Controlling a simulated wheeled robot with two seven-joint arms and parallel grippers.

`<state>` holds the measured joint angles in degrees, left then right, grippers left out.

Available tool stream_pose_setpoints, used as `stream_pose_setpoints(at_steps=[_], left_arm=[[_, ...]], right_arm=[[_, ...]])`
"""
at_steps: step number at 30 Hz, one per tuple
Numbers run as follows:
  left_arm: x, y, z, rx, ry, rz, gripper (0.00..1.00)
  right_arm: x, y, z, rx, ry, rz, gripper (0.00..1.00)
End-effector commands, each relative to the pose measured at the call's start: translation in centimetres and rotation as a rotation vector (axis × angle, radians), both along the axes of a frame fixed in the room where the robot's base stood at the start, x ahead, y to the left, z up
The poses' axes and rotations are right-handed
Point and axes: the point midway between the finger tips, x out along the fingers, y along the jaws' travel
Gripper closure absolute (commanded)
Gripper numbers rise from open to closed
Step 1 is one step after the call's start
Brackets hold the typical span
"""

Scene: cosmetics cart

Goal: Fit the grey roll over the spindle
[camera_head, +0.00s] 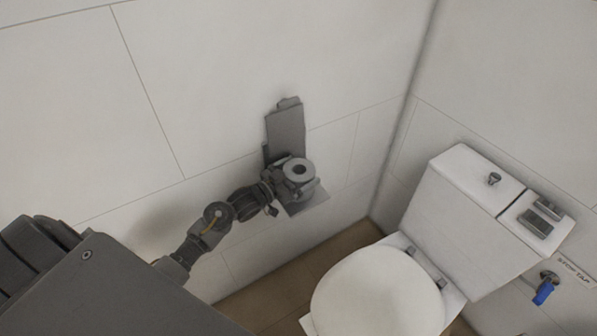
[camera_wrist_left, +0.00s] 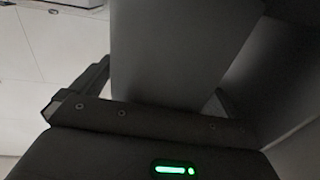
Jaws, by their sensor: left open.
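The grey roll (camera_head: 301,169) stands upright at the wall holder, its round end with the dark centre hole facing up. In the left wrist view the roll (camera_wrist_left: 180,50) fills the space in front of the gripper's palm, with a finger to its left. My left gripper (camera_head: 287,180) is open, close in at the roll's left side; whether a finger touches it I cannot tell. The wall holder (camera_head: 286,130) has a tall grey back plate and a flat lower plate (camera_head: 310,203) under the roll. The spindle is not visible, so whether the roll is around it is unclear. My right gripper is not in view.
A white toilet (camera_head: 380,290) stands right of the holder, its cistern (camera_head: 455,215) near the corner. A blue-handled stop tap (camera_head: 545,290) is on the right wall. The tiled wall above and left of the holder is clear.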

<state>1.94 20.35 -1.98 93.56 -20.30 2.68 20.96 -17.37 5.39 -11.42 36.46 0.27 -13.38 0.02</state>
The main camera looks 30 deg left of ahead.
Motion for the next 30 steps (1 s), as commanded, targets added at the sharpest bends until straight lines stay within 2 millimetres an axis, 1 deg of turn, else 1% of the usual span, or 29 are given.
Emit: stream_pose_setpoints(at_steps=[1, 6, 12, 15, 18, 21, 30], left_arm=[[-0.3, 0.1, -0.1, 0.0, 0.001, 0.0, 0.0], [-3.7, 1.6, -0.2, 0.002, 0.002, 0.0, 0.0], [-7.4, 3.1, -0.2, 0.002, 0.001, -0.001, 0.0], [-8.6, 3.7, -0.1, 0.002, 0.001, 0.0, 0.0], [-9.4, 4.1, -0.1, 0.0, 0.001, 0.0, 0.0], [-9.8, 4.2, 0.0, 0.0, -0.001, 0.0, 0.0], [-9.9, 4.3, 0.0, 0.0, -0.001, 0.0, 0.0]], right_arm=[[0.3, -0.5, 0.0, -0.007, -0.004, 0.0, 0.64], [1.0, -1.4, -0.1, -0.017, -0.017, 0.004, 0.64], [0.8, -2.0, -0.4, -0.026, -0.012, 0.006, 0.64], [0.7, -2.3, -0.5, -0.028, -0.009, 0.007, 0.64], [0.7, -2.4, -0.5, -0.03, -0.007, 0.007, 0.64], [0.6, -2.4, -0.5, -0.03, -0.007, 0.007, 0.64], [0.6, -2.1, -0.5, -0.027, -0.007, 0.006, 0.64]])
